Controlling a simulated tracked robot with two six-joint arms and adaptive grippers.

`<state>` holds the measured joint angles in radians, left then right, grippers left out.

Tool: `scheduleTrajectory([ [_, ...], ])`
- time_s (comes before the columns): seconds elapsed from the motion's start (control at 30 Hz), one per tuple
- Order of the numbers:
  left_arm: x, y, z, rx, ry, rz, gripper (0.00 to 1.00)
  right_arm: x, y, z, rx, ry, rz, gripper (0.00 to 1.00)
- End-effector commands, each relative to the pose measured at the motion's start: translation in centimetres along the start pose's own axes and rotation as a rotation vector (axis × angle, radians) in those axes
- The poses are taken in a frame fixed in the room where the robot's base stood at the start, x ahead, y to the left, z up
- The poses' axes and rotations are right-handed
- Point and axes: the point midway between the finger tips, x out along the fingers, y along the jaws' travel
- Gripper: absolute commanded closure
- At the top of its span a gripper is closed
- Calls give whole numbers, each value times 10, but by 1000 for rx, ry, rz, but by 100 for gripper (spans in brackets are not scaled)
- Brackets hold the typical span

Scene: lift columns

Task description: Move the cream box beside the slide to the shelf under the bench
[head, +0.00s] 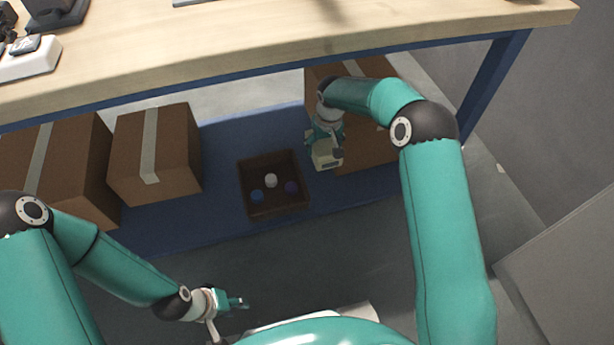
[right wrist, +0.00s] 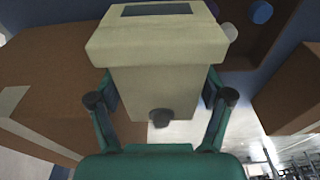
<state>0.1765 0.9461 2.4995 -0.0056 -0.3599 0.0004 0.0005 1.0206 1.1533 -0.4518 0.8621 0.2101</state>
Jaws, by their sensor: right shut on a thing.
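The cream box (head: 325,156) is in my right gripper (head: 326,134), over the blue shelf (head: 222,150) under the bench, in front of the right cardboard box. In the right wrist view the cream box (right wrist: 155,75) sits between the two fingers of my right gripper (right wrist: 160,99), with a dark panel on its top and a dark knob on its near side. I cannot tell whether its underside touches the shelf. My left gripper (head: 236,302) is low in front of the shelf, apart from everything; its finger opening is unclear. I see no slide.
A dark brown open tray (head: 247,172) with several small round caps stands on the shelf, left of the cream box. Cardboard boxes stand at left (head: 178,150) and right (head: 365,152). The wooden bench top (head: 250,45) overhangs the shelf; a blue leg (head: 492,85) stands at right.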

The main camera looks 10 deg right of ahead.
Motion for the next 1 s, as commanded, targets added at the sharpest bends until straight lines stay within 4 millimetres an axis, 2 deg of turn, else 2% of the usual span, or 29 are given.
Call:
scheduleTrajectory([
  [0.03,8,-3,0,0,0,0,60,18,2,4,3,-4,0,73],
  [0.1,14,-5,0,0,0,0,60,36,3,7,5,-4,1,73],
  [0.4,37,-13,0,0,0,0,60,110,5,18,8,-1,1,73],
  [0.5,40,-14,0,0,0,0,60,124,5,20,8,0,2,73],
  [0.77,45,-16,0,0,0,0,60,140,5,23,9,0,1,73],
  [1.0,56,-20,0,0,0,0,60,172,5,28,9,0,1,73],
])
